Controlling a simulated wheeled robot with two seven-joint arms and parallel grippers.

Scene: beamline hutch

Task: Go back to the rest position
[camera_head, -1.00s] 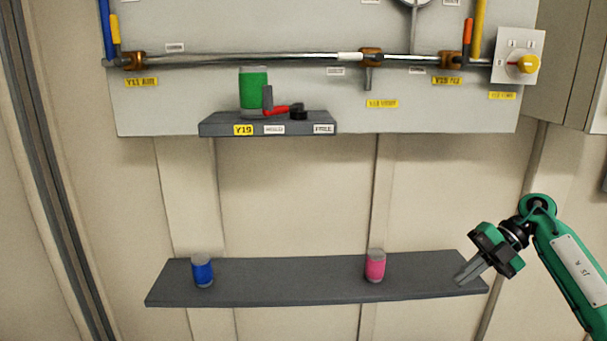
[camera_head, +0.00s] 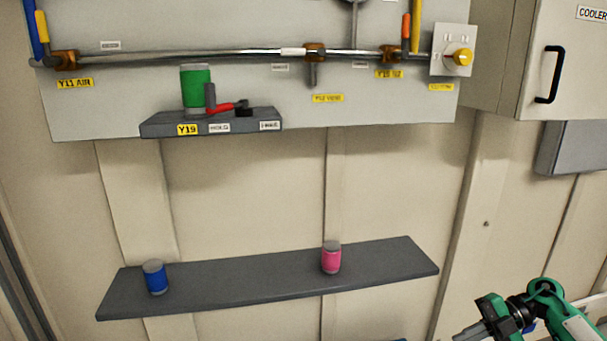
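My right gripper (camera_head: 468,333) is at the lower right of the head view, below and to the right of the lower shelf's right end. Its fingers point left and look close together; nothing shows between them, but the gap is too small to judge. It is apart from the shelf and the cans. The green arm behind it comes in from the lower right corner. My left gripper is not in the picture.
A grey lower shelf (camera_head: 230,287) holds a blue can (camera_head: 155,279) and a pink can (camera_head: 331,259). An upper shelf (camera_head: 160,127) holds a green can (camera_head: 195,88) and a red-handled part (camera_head: 228,106). A cabinet (camera_head: 575,65) hangs at the upper right.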

